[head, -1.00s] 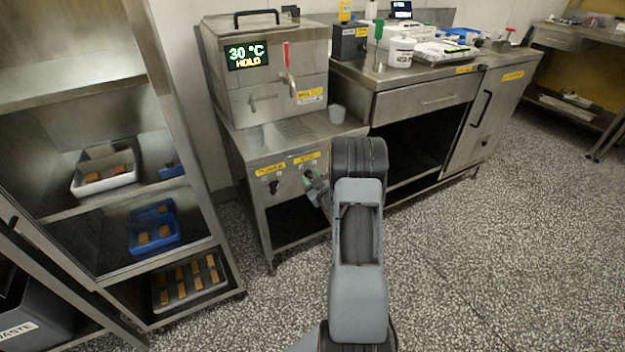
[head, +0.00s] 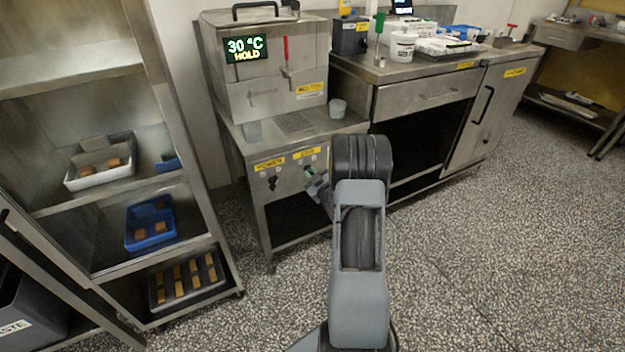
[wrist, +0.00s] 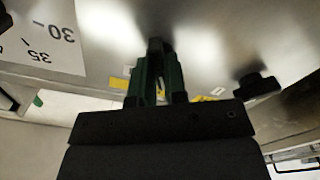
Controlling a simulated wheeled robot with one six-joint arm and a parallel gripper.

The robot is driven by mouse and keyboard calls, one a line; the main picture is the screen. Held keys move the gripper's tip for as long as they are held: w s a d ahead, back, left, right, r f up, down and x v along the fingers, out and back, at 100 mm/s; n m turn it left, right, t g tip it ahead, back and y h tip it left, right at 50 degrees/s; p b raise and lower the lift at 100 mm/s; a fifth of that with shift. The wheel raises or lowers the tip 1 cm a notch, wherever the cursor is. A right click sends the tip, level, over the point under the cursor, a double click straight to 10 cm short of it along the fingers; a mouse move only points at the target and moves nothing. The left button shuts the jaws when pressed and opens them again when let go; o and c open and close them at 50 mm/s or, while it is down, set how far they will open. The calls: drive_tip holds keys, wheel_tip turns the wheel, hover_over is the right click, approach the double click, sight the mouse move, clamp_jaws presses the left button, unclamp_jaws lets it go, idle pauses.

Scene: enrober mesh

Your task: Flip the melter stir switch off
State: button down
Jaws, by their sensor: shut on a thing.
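The melter (head: 262,75) is a steel box with a lit display reading 30 °C HOLD. Its stand has a front panel (head: 290,178) with two dark switches under yellow labels too small to read surely. The left switch (head: 272,183) is free, and it also shows at the right in the wrist view (wrist: 257,85). My gripper (head: 311,177) is at the right switch. In the wrist view its green fingers (wrist: 156,72) are shut on that switch's dark lever (wrist: 157,46), which they partly hide. I cannot tell which way the lever points.
A white scale with numbers (wrist: 40,35) is on the panel beside the gripper. A rack (head: 180,190) with trays is at the left, a steel counter (head: 420,72) at the right. The speckled floor in front is clear.

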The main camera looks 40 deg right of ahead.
idle(0.3)
drive_tip(key=c, duration=1.2)
unclamp_jaws()
drive_tip(key=shift+o, duration=0.2)
drive_tip(key=shift+s, duration=0.15)
drive_tip(key=s+a+p, duration=0.2)
drive_tip(key=s, duration=1.1)
drive_tip(key=shift+s, duration=0.2)
drive_tip(key=shift+r, duration=0.1)
